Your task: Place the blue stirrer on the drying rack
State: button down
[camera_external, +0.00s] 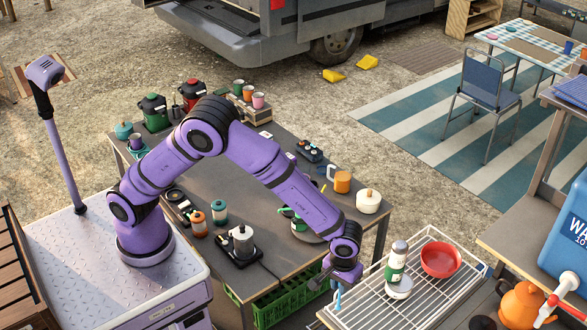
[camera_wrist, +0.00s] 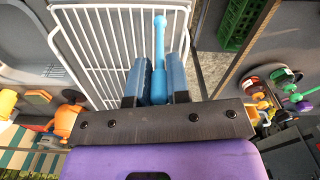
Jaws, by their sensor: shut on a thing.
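The blue stirrer (camera_wrist: 159,62) is held upright in the wrist view between the two fingers of my gripper (camera_wrist: 155,82), its thin handle reaching beyond them. In the outside view my gripper (camera_external: 340,278) is at the left end of the drying rack, and a small blue piece of the stirrer (camera_external: 338,298) shows below it. The drying rack (camera_external: 382,305) is a white wire grid. Its bars (camera_wrist: 100,50) lie behind the fingers in the wrist view, with the stirrer near one edge of them. I cannot tell whether the stirrer touches the rack.
On the rack stand a red bowl (camera_external: 440,260), a white-and-green bottle (camera_external: 396,262) and a white cup (camera_external: 399,287). The rack's front-left part is bare. The grey table (camera_external: 250,180) with cups and pots is behind, a green crate (camera_external: 290,300) beneath it. An orange kettle (camera_external: 522,302) stands right.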

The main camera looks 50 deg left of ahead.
jog(key=w+d+f, duration=0.4)
jog(key=w+d, duration=0.5)
jog(key=d, duration=0.1)
jog(key=shift+w+d+f, duration=0.2)
jog(key=shift+w+f, duration=0.2)
jog(key=shift+f, duration=0.2)
jog(key=c, duration=1.1)
grip_release()
jog(key=shift+r, duration=0.1)
